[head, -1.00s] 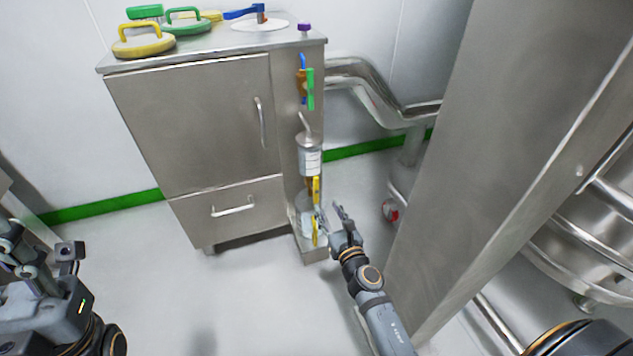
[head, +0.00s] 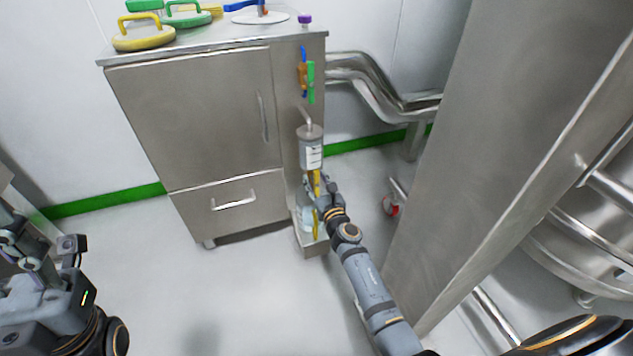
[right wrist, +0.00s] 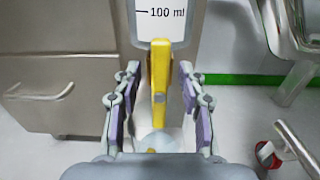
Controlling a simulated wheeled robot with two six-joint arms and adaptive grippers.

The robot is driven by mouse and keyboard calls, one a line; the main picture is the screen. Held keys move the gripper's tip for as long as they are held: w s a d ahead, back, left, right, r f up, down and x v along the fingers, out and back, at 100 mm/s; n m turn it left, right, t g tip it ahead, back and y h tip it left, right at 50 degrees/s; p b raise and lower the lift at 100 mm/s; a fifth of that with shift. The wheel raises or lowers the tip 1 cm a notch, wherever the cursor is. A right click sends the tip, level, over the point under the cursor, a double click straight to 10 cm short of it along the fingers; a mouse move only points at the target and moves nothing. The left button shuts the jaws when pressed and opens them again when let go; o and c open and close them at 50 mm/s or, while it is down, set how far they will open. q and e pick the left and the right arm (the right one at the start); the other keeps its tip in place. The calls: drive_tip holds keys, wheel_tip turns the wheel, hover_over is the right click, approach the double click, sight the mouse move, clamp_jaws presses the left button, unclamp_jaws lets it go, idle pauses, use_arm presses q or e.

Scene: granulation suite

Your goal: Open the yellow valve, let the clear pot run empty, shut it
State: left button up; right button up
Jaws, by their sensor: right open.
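The clear pot (head: 311,152), with a white label, hangs on the right side of the steel cabinet. In the right wrist view its lower part (right wrist: 176,30) shows a 100 ml mark; I cannot make out its liquid level. Below it is the yellow valve (head: 316,182), whose lever (right wrist: 159,80) looks upright. My right gripper (head: 324,188) is open at the valve. In the right wrist view the lever stands between its fingers (right wrist: 158,88), with gaps on both sides. My left gripper (head: 18,240) is at the left edge, far from the valve; its jaws are unclear.
A pale vessel (head: 307,217) sits in a tray (head: 313,251) under the valve. A steel column (head: 480,170) stands close to the right of my right arm. The floor in front is clear.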

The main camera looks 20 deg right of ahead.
clamp_jaws()
drive_tip(key=shift+m, duration=0.3)
drive_tip(key=m, duration=0.3)
drive_tip(key=shift+d+m, duration=0.2)
drive_tip(key=shift+m, duration=0.1)
drive_tip(key=m, duration=0.4)
drive_tip(key=shift+d+f+m, duration=0.2)
drive_tip(key=shift+m, duration=0.1)
drive_tip(key=m, duration=0.4)
drive_tip(key=shift+d+f+m, duration=0.15)
drive_tip(key=shift+f+m, duration=0.05)
drive_tip(key=shift+m, duration=0.1)
drive_tip(key=shift+f+m, duration=0.2)
drive_tip(key=shift+m, duration=2)
